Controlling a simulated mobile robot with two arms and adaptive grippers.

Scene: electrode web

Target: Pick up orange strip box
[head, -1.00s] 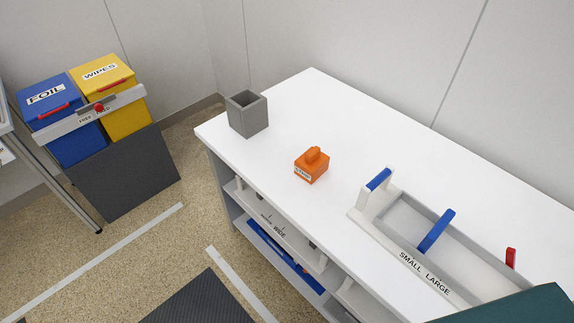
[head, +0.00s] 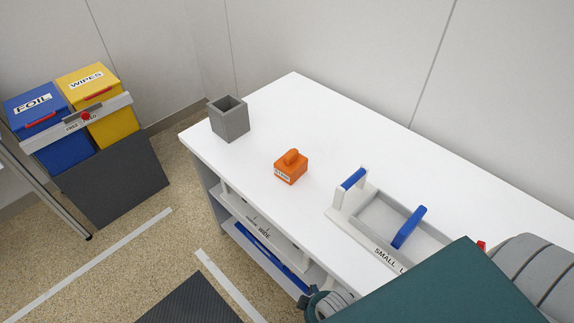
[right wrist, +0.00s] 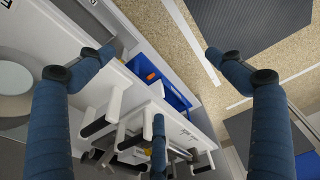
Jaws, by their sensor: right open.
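The orange strip box (head: 289,171) is a small orange block with a knob on top and a white label on its front. It stands upright on the white table, apart from other things. My right gripper (right wrist: 160,75) is open, with its blue fingers spread wide and nothing between them. In the right wrist view it faces the shelf side of the table and the floor. I cannot make out the orange strip box there. My left gripper is not in view.
A grey open box (head: 230,122) stands behind the orange box. A white tray with blue handles (head: 338,205) stands to its right. Shelves (head: 262,232) lie under the tabletop. Blue FOIL (head: 60,145) and yellow WIPES (head: 115,128) bins are at left. The tabletop around the orange box is clear.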

